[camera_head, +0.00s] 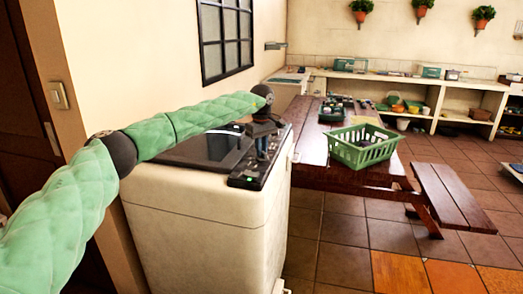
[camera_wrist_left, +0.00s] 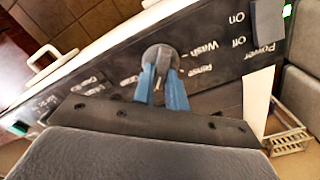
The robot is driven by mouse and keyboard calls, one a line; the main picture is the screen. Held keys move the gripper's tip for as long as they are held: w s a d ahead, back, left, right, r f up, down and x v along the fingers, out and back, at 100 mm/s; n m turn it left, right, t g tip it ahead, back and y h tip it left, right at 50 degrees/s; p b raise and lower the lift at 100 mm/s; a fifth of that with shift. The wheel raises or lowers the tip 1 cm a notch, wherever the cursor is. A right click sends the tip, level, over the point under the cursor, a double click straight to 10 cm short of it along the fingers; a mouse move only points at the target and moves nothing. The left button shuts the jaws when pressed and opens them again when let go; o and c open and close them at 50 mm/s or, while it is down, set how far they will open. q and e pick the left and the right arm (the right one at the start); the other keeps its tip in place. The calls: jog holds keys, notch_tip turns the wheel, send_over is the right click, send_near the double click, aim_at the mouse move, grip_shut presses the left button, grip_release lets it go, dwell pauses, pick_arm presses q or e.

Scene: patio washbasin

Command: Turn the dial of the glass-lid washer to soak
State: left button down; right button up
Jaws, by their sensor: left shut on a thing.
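The white washer (camera_head: 195,215) has a dark glass lid (camera_head: 195,150), which is down. Its black control panel (camera_head: 243,181) runs along the right edge of the top. My left gripper (camera_head: 262,151) reaches down onto this panel. In the left wrist view its blue fingers (camera_wrist_left: 162,88) are shut on the grey round dial (camera_wrist_left: 160,55). Printed labels around the dial include Wash and Rinse; I cannot make out a soak label or the dial's pointer. A power switch (camera_wrist_left: 267,18) marked On and Off is on the same panel. My right gripper is not in view.
A wooden picnic table (camera_head: 330,178) with a green basket (camera_head: 362,148) stands close to the washer's right. A wooden bench (camera_head: 450,195) is beyond it. A wall with a dark-framed window (camera_head: 226,40) is behind the washer. Tiled floor at the front right is clear.

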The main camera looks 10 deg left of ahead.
pick_arm(q)
jog(key=shift+w+a+r, duration=0.1)
jog(key=shift+r, duration=0.1)
dwell(0.3)
jog(key=c, duration=1.6)
grip_release()
jog(key=shift+o, duration=0.8)
jog(key=shift+f, duration=0.1)
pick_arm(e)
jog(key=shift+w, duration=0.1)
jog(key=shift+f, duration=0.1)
pick_arm(q)
notch_tip(320, 180, up, 7)
jog(key=shift+r+b, duration=0.1)
jog(key=shift+b, duration=0.65)
jog(key=shift+r, duration=0.3)
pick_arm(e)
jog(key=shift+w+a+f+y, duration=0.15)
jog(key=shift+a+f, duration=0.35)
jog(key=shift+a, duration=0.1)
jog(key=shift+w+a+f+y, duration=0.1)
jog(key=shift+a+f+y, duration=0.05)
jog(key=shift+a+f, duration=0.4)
